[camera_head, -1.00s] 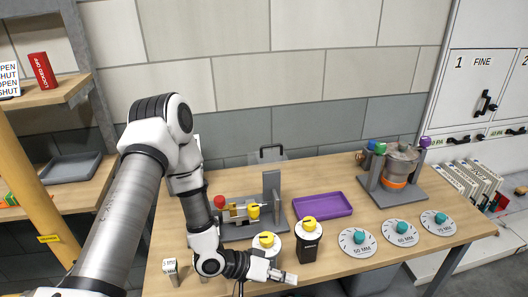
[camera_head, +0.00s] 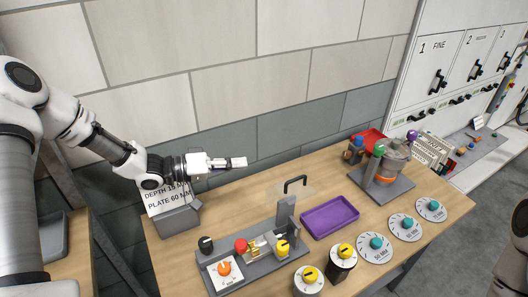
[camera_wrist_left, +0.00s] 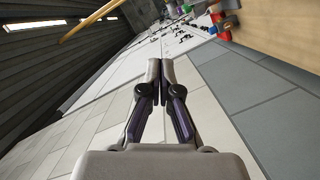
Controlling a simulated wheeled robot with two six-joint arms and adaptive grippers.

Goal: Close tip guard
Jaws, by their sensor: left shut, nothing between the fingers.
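The test fixture, a grey base plate (camera_head: 238,284), stands on the wooden bench with a red knob (camera_head: 241,246), a yellow knob (camera_head: 282,247) and an upright grey block (camera_head: 285,215). A faint clear panel with a black handle (camera_head: 295,181), which looks like the tip guard, stands raised at the top of that block. My left gripper (camera_head: 240,162) is shut and empty, left of the handle and a little higher in the picture, apart from it. Its closed fingers also show in the left wrist view (camera_wrist_left: 160,80). The fixture cannot be made out there. My right gripper is out of view.
A grey holder with a lettered card (camera_head: 165,200) stands below my left wrist. A purple tray (camera_head: 330,216) lies right of the fixture. A burner stand (camera_head: 382,187) and several dials with teal knobs (camera_head: 375,243) are farther right. The tiled wall is close behind.

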